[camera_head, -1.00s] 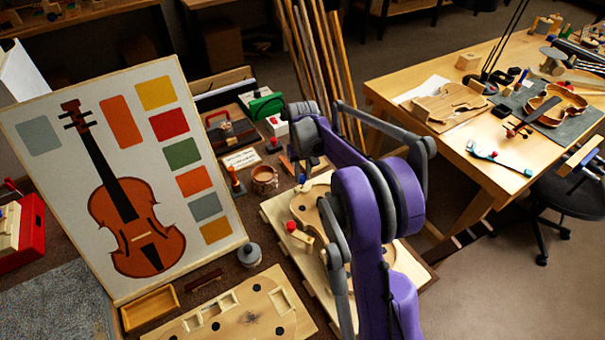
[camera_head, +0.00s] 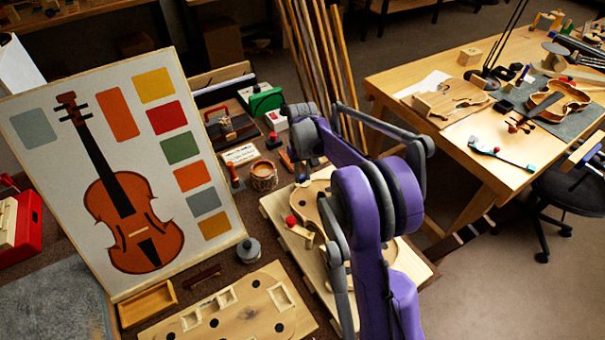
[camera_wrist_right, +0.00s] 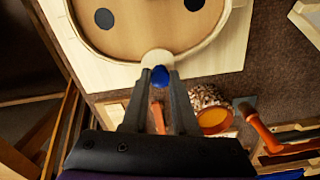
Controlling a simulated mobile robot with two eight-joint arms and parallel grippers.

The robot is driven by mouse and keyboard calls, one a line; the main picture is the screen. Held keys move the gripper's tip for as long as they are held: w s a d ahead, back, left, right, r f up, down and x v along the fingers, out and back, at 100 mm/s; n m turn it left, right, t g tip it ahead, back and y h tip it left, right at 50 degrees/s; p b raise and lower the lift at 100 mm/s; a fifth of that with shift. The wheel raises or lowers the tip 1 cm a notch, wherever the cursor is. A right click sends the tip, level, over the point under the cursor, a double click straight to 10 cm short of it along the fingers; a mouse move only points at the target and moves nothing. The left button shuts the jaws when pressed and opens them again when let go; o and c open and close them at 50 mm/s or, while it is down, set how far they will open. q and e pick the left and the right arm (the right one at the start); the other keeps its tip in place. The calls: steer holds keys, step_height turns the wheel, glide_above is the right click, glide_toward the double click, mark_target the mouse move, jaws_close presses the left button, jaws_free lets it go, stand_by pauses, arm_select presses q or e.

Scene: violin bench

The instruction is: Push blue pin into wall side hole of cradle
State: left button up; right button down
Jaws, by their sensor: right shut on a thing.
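The cradle (camera_head: 309,210) is a pale wooden, violin-shaped form on a light board, partly hidden behind my purple right arm. In the right wrist view, its curved rim (camera_wrist_right: 95,48) shows at the top, with a pale rounded tab on the near edge. My right gripper (camera_wrist_right: 160,84) is shut on the blue pin (camera_wrist_right: 160,76). The blue head sits between the fingertips, right against the tab. I cannot tell how deep the pin is in the hole, as its shaft is hidden. In the head view, the fingertips are hard to make out. My left gripper is not in view.
A red-topped pin (camera_head: 291,221) stands at the cradle's left side. A round brown pot (camera_head: 263,176) and an orange-handled tool (camera_wrist_right: 262,130) are close to the gripper. A wooden tray with holes (camera_head: 240,308) lies in front, and a violin picture board (camera_head: 55,150) stands left.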

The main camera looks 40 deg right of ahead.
mark_target(303, 177)
steer(key=shift+f, duration=0.35)
steer(key=c, duration=0.6)
jaws_free()
step_height(303, 177, up, 11)
stand_by(0.5)
